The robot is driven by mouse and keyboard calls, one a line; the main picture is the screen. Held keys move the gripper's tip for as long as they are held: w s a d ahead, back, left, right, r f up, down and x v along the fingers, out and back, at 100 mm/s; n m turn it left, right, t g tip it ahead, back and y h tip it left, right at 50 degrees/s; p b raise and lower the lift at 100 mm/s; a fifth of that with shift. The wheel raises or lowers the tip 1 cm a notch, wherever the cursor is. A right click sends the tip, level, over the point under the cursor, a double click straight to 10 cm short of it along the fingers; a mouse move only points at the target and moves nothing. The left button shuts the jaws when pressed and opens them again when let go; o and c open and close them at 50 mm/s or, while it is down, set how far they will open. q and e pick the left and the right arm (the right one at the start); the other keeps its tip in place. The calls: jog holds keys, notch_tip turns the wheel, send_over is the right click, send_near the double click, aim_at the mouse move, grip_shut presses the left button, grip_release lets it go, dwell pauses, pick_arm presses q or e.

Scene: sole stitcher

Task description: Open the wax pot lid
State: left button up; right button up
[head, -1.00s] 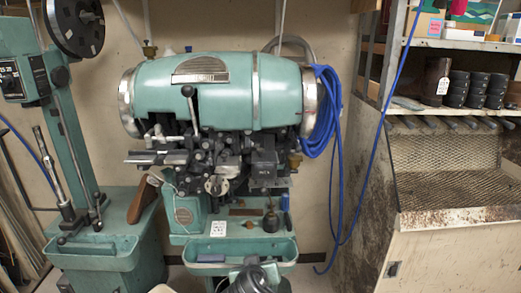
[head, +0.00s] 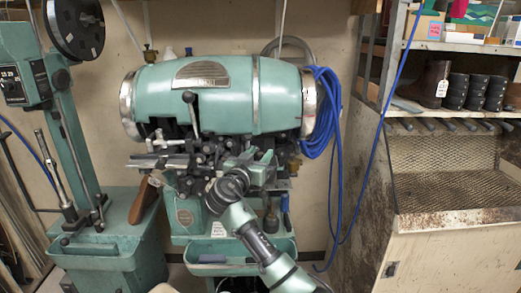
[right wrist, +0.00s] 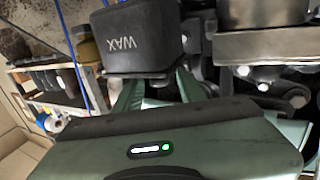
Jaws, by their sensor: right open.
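The wax pot (right wrist: 152,30) is a dark box with the word WAX upside down on its face, at the top of the right wrist view. A narrow dark band (right wrist: 135,74) runs along its edge nearest my gripper; I cannot tell whether this is the lid. In the head view my right gripper (head: 252,163) is in front of the middle right of the green stitcher and hides most of the pot. In the right wrist view its green fingers (right wrist: 158,86) are apart, with the pot just beyond them. I cannot tell whether they touch it. My left gripper is not in view.
The stitcher's green barrel (head: 215,95) is above my right gripper, with metal parts crowded around it. A blue hose (head: 322,110) hangs at its right end. A shelf (head: 455,112) with boots and a mesh-fronted cabinet (head: 440,235) stand at the right.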

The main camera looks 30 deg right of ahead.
jog(key=shift+w+d, duration=0.25)
jog(key=shift+d, duration=0.1)
grip_shut()
jog(key=shift+f, duration=0.1)
dwell(1.1)
